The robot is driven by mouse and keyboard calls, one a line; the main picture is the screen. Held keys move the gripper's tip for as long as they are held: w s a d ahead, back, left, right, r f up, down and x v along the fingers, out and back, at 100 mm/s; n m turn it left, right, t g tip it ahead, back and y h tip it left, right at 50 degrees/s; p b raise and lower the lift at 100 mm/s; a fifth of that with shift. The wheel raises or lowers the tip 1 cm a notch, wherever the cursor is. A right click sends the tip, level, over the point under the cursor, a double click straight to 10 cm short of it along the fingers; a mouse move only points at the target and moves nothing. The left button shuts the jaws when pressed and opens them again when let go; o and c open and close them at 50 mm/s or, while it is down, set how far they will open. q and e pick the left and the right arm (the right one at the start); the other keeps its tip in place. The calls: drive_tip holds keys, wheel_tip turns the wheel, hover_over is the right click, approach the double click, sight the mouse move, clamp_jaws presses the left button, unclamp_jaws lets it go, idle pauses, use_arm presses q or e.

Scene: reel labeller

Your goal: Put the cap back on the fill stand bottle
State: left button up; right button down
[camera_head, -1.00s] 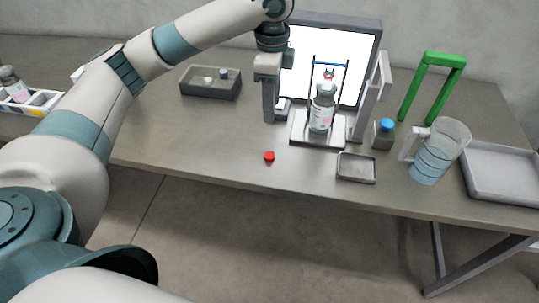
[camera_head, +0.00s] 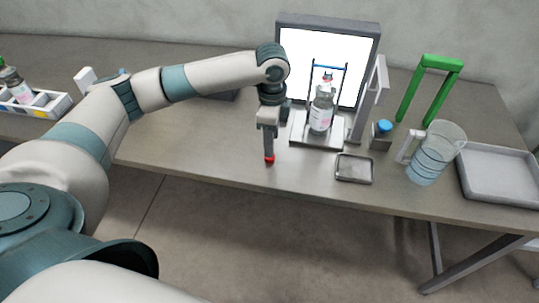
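A small red cap (camera_head: 269,160) is on the table near the front edge. My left gripper (camera_head: 269,152) points straight down at the cap, its fingertips at the cap's top and partly covering it. I see the fingers edge-on, so I cannot tell whether they are open or closed on it. The fill stand (camera_head: 318,142) holds an upright clear bottle (camera_head: 321,113) with a pinkish label, in front of a bright white panel. The bottle's mouth is too small to make out, with a blue bar and a small red and dark part above it. My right gripper is not in view.
A blue-topped jar (camera_head: 382,135), a small metal tray (camera_head: 354,169) and a water-filled jug (camera_head: 430,155) stand right of the stand. A green arch (camera_head: 410,96) and a large grey tray (camera_head: 500,199) lie further right. A bottle rack (camera_head: 47,108) is far left. The front-left table is clear.

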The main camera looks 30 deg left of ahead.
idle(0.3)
use_arm(q)
drive_tip(key=shift+f+p, duration=0.3)
drive_tip(key=f, duration=0.2)
drive_tip(key=f+p, duration=0.1)
drive_tip(key=f, duration=0.1)
drive_tip(key=shift+s+a, duration=0.1)
drive_tip(key=shift+s, duration=0.1)
drive_tip(key=shift+f, duration=0.3)
drive_tip(key=shift+c, duration=0.7)
drive_tip(key=c, duration=1)
